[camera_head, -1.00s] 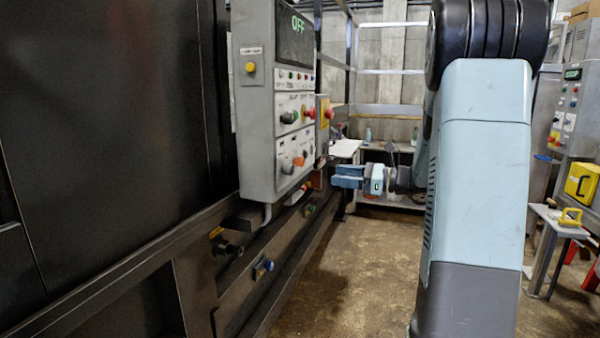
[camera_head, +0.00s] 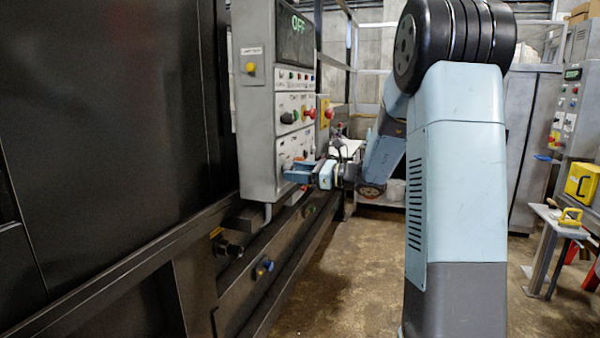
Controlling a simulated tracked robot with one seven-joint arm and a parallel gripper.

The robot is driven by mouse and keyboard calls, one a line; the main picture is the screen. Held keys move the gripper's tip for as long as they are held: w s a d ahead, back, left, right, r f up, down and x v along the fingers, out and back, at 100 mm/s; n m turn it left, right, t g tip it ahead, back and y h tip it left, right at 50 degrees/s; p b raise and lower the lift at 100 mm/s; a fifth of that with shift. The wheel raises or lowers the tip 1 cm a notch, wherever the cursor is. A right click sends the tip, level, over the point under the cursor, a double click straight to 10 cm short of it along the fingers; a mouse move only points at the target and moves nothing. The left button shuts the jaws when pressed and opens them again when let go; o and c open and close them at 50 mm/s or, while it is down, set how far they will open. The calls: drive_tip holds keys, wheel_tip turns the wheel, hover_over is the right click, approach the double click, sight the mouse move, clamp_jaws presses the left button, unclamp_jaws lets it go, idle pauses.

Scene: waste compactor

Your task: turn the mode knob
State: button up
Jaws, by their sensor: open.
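The grey control panel (camera_head: 258,110) hangs at the left with a lit display reading OFF. Its middle section has a black knob (camera_head: 288,117) and a red button (camera_head: 309,113). I cannot read the labels, so I cannot tell which control is the mode knob. My gripper (camera_head: 297,169) is at the lower section of the panel, with its blue fingers pointing left toward the panel face. It is open, and nothing shows between the fingers. It covers most of the lower section's controls. Whether it touches any of them I cannot tell.
A yellow button (camera_head: 250,68) is on the panel's near side. At the right stand a small table (camera_head: 553,222) and another cabinet (camera_head: 577,110). The floor between is clear.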

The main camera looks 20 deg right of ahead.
drive_tip(key=shift+c, duration=0.4)
drive_tip(key=c, duration=0.9)
drive_tip(key=shift+d, duration=0.25)
drive_tip(key=shift+c, duration=0.3)
drive_tip(key=shift+a+n+h, duration=0.1)
drive_tip(key=shift+a+n, duration=0.05)
drive_tip(key=shift+n, duration=2.8)
drive_tip(key=shift+a+n+h, duration=0.1)
drive_tip(key=shift+a+n, duration=0.05)
drive_tip(key=shift+n, duration=2.75)
drive_tip(key=shift+a+n+h, duration=0.1)
drive_tip(key=shift+a+n, duration=0.05)
drive_tip(key=shift+n, duration=2.8)
